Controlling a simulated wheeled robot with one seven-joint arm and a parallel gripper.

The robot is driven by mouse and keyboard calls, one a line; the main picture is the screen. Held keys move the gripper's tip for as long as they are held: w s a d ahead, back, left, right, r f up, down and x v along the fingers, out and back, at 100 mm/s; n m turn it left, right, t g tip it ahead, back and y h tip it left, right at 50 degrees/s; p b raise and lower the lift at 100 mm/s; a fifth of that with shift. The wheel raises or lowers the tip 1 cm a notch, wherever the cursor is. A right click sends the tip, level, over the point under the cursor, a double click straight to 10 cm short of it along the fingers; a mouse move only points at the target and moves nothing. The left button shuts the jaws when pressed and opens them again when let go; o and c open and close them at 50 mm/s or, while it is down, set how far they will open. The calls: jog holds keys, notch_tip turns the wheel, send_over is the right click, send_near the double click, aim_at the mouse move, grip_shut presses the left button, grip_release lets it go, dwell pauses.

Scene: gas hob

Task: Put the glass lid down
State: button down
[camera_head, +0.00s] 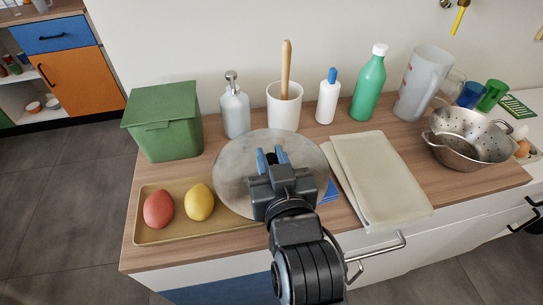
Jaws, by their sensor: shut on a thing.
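The glass lid (234,172) is a round, greyish, see-through disc in the middle of the head view. My gripper (271,158) is over the middle of the lid and shut on it. My gripper hides the knob and the lid's near middle part. The lid appears roughly level above the wooden counter (182,260) and overlaps the right end of the tan tray in the picture. I cannot tell whether its rim touches anything below.
The tan tray (178,229) holds a red (158,209) and a yellow (199,202) egg-shaped thing. A folded beige cloth (378,180) lies right of the lid. A green bin (163,121), white crock (284,110) and bottles stand behind. A metal colander (470,139) is right.

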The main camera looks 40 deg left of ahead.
jog(key=shift+f, duration=0.2)
jog(key=c, duration=0.9)
grip_release()
jog(key=shift+c, duration=0.2)
jog(key=shift+r, duration=0.25)
jog(key=b+v, duration=0.1)
jog(key=v, duration=1.1)
jog(key=shift+s+f, duration=0.1)
